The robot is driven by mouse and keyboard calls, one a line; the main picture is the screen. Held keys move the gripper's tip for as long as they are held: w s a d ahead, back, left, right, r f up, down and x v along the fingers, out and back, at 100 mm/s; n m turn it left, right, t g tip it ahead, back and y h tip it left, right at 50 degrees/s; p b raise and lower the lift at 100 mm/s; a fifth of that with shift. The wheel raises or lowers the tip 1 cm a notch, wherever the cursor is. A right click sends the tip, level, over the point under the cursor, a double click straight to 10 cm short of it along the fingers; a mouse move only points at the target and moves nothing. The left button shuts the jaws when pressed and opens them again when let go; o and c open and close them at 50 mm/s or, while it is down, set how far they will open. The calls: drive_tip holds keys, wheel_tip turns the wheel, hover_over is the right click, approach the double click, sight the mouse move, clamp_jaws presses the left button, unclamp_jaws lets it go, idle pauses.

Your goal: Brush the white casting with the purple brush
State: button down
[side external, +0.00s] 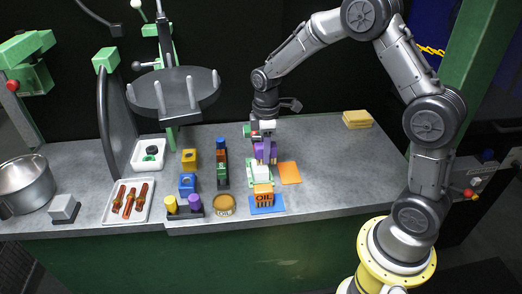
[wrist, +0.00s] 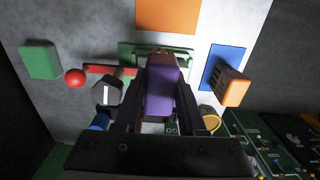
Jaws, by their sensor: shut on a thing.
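My gripper (side external: 265,142) is shut on the purple brush (side external: 266,154) and points down over the work spot. In the wrist view the brush (wrist: 162,85) sits between the two dark fingers. The white casting (side external: 260,172) lies on a green holder (side external: 250,181) right below the brush in the side view. I cannot tell whether the brush touches the casting. In the wrist view the brush and fingers hide most of the casting.
An orange mat (side external: 289,173) lies to the right. Colored blocks (side external: 188,184) and a white tray (side external: 128,214) stand left.

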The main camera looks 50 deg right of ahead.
drive_tip(key=w+a, duration=0.2)
drive_tip(key=a, duration=0.1)
drive_tip(key=shift+w+f, duration=0.1)
drive_tip(key=shift+w, duration=0.3)
drive_tip(key=shift+s+d, duration=1.65)
drive_tip(key=shift+s, duration=0.05)
drive_tip(key=shift+w+a, duration=0.25)
drive_tip(key=shift+a, duration=0.6)
drive_tip(key=shift+w+a, duration=0.25)
drive_tip(key=shift+a, duration=0.6)
drive_tip(key=shift+w+a, duration=0.25)
drive_tip(key=shift+a, duration=0.6)
drive_tip(key=shift+s+d, duration=1.6)
drive_tip(key=shift+w+a, duration=1.65)
drive_tip(key=shift+w, duration=0.05)
wheel_tip(320, 180, up, 8)
drive_tip(key=shift+r, duration=0.25)
drive_tip(key=shift+s+f, duration=0.1)
